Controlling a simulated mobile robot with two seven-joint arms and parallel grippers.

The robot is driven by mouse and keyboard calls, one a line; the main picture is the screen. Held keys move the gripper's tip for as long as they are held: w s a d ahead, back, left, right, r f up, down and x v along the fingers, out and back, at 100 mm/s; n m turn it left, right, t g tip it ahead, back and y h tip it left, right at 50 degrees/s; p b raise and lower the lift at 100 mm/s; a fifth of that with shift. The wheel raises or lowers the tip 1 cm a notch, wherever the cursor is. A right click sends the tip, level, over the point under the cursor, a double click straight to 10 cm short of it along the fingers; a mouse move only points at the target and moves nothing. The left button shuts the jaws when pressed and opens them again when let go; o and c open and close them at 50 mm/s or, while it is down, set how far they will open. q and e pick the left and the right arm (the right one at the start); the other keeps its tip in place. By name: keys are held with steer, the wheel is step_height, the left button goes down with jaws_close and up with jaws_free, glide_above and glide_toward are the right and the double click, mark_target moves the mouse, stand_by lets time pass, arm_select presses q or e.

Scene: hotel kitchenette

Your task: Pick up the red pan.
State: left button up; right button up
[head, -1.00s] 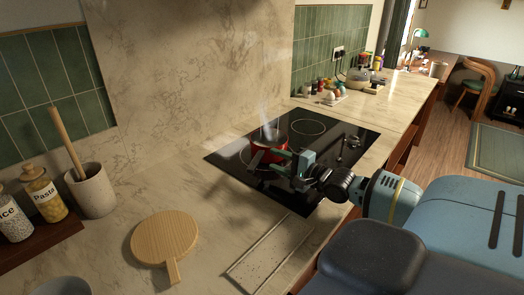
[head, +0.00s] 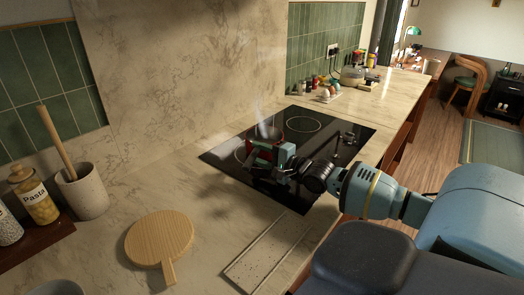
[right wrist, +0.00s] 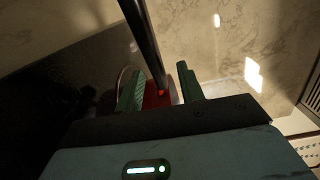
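The red pan (head: 269,131) sits on the black hob, with steam rising from it. My right gripper (head: 262,150) is at the pan's near side and hides part of it. In the right wrist view, the two green fingers of my right gripper (right wrist: 160,90) stand apart. A dark bar, which looks like the pan's handle (right wrist: 147,45), runs down between them to a red part of the pan (right wrist: 156,97). I see gaps beside the bar, so the fingers do not look closed on it. My left gripper is not in view.
The hob (head: 318,145) is set in a marble counter. A round wooden board (head: 160,238) and a speckled rectangular slab (head: 268,252) lie nearer. A utensil crock (head: 82,191) and a pasta jar (head: 37,201) stand left. Small jars and eggs (head: 326,93) stand behind the hob.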

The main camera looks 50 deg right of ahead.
steer(key=shift+w+a, duration=0.2)
steer(key=shift+w, duration=1.2)
jaws_close()
stand_by(0.5)
steer(key=shift+r, duration=0.2)
